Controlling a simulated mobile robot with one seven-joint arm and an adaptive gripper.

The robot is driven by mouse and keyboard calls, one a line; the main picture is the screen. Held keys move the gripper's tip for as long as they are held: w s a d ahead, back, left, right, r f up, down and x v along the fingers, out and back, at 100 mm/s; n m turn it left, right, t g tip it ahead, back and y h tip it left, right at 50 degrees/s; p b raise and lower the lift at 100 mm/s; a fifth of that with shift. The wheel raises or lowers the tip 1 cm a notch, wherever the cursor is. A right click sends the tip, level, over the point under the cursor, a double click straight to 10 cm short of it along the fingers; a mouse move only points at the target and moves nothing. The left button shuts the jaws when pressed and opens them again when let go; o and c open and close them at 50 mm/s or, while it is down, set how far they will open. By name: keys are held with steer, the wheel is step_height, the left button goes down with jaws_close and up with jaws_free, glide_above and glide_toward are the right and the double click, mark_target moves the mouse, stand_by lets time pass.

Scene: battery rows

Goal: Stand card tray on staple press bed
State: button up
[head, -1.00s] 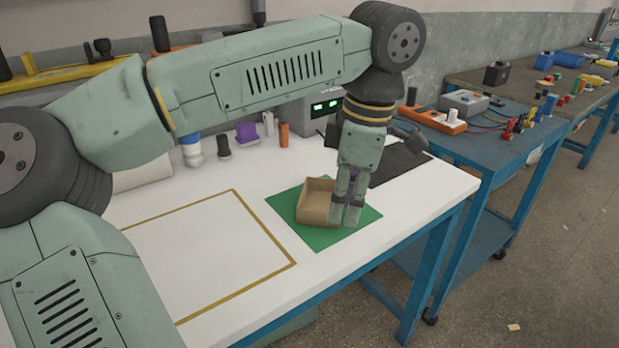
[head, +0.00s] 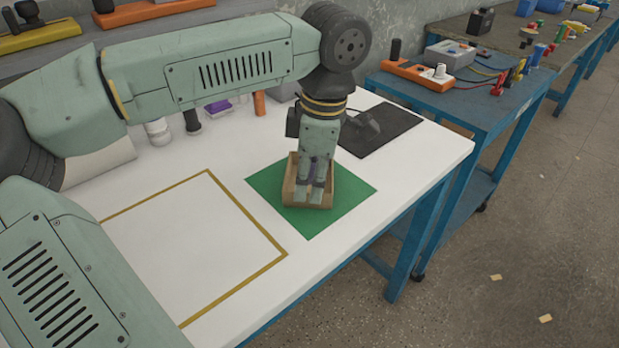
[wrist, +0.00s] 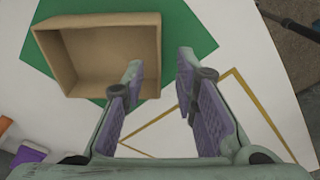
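The card tray (head: 290,188) is an open, shallow brown cardboard box. It lies flat on a green square mat (head: 345,193) on the white bench; it also shows in the wrist view (wrist: 95,20). My gripper (head: 311,192) points down at the tray and hides much of it in the head view. In the wrist view my gripper (wrist: 160,68) is open, with one finger over the tray's inside and the other outside its right wall. I cannot tell whether either finger touches the wall. I cannot surely pick out the staple press bed.
A yellow-outlined square (head: 245,205) on the bench is empty. A black mat (head: 385,135) behind the tray carries a dark tool (head: 362,124). Bottles and small parts stand along the back. A blue cart (head: 455,98) with an orange power strip (head: 420,74) stands to the right.

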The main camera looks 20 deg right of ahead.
mark_target(307, 195)
steer(key=shift+w+a+f, duration=0.1)
steer(key=shift+f, duration=0.8)
steer(key=shift+w+a+f, duration=0.1)
steer(key=shift+f, duration=0.8)
steer(key=shift+f, duration=0.15)
steer(key=shift+c, duration=0.4)
jaws_close()
